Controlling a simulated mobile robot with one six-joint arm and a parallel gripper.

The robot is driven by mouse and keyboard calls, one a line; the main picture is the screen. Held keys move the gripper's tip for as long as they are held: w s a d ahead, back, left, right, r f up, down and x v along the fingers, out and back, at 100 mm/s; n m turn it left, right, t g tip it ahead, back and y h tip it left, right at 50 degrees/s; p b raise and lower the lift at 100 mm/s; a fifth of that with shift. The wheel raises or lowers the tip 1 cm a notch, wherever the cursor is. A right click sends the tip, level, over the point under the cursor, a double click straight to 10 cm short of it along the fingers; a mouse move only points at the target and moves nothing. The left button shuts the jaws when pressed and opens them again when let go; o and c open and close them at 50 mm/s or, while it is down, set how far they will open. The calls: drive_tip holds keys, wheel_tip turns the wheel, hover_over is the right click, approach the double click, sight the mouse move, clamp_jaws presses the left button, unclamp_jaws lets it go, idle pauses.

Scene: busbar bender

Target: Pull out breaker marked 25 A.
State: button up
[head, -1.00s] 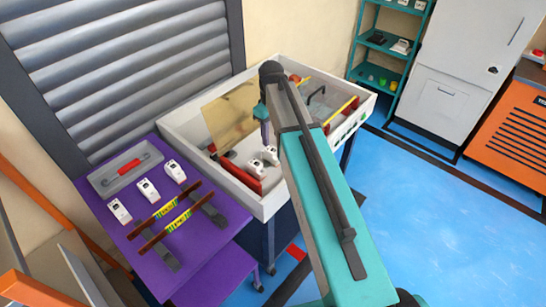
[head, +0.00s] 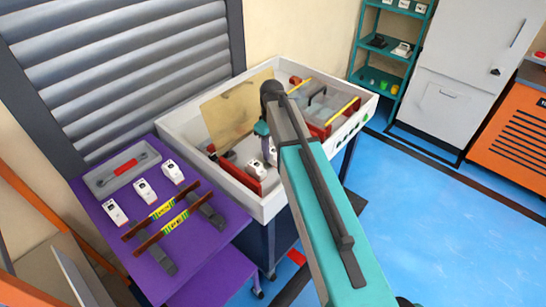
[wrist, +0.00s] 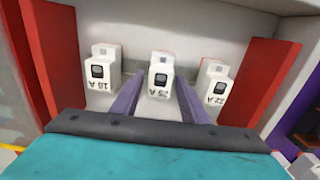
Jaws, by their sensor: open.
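Three white breakers stand in a row between red side walls in the wrist view. The middle breaker marked 25 A (wrist: 160,76) has a dark switch window, and its label shows upside down. A breaker whose label is hard to read (wrist: 102,72) is on the left, and one that seems marked 32 A (wrist: 213,83) is on the right. My gripper (wrist: 160,91) is open, with purple fingers on either side of the 25 A breaker's lower part; contact cannot be told. In the head view, my arm partly hides these breakers (head: 256,169) in the white box (head: 226,188).
A purple table (head: 107,233) stands left of the box, holding three loose white breakers (head: 145,191), a grey tray (head: 103,184) with a red-handled tool, and yellow-marked bars (head: 173,219). A clear yellowish panel (head: 230,110) rises inside the box. Blue floor is free at right.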

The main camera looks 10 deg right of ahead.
sight(272, 150)
idle(0.8)
drive_tip(key=c, duration=1)
drive_tip(key=shift+r+p, duration=0.9)
drive_tip(key=shift+r, duration=0.1)
drive_tip(key=shift+r+p, duration=1.55)
drive_tip(key=shift+r, duration=0.85)
